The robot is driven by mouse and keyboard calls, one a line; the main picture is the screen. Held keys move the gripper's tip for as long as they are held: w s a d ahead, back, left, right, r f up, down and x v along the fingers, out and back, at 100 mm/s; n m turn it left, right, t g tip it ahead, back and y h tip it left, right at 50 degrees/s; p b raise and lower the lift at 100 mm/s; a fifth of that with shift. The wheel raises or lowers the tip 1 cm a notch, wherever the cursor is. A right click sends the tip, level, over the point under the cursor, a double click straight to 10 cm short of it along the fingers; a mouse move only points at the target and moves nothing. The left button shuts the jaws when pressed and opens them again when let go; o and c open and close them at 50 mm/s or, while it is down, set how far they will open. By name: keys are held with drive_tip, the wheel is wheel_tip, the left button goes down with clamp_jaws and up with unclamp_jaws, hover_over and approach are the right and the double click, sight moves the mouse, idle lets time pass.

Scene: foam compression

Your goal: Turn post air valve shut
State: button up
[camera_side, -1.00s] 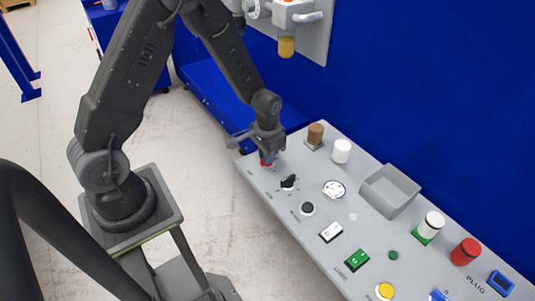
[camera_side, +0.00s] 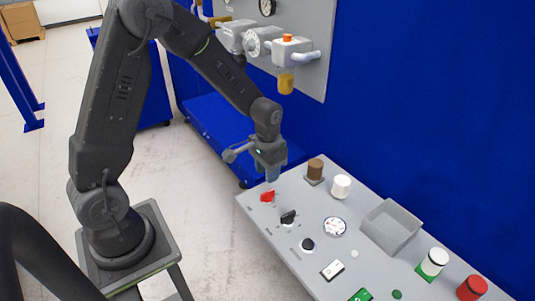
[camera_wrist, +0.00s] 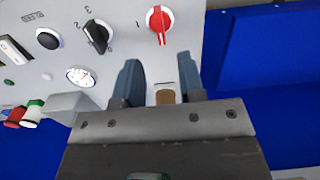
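A red rotary knob (camera_side: 267,196) sits at the left end of the grey sloping panel; it also shows at the top of the wrist view (camera_wrist: 159,22), its grip upright in that picture. I cannot read its label, so whether it is the post air valve is unclear. My gripper (camera_side: 271,176) is just above the red knob, apart from it. In the wrist view, the two blue-grey fingers (camera_wrist: 160,72) stand apart with nothing held between them.
A black selector knob (camera_side: 288,217) and a black button (camera_side: 307,244) are near the red knob. A wall board (camera_side: 315,75) with valves and gauges is behind.

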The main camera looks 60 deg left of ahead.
wheel_tip(320, 180, up, 6)
drive_tip(key=shift+r, duration=0.15)
idle(0.3)
drive_tip(key=s+d+r+t, duration=0.2)
drive_tip(key=s+d+r, duration=0.1)
drive_tip(key=s+r, duration=0.4)
drive_tip(key=s+d+r+t, duration=0.3)
drive_tip(key=s+r, duration=0.4)
drive_tip(key=s, duration=0.3)
drive_tip(key=shift+r+t, duration=0.2)
drive_tip(key=shift+t, duration=0.1)
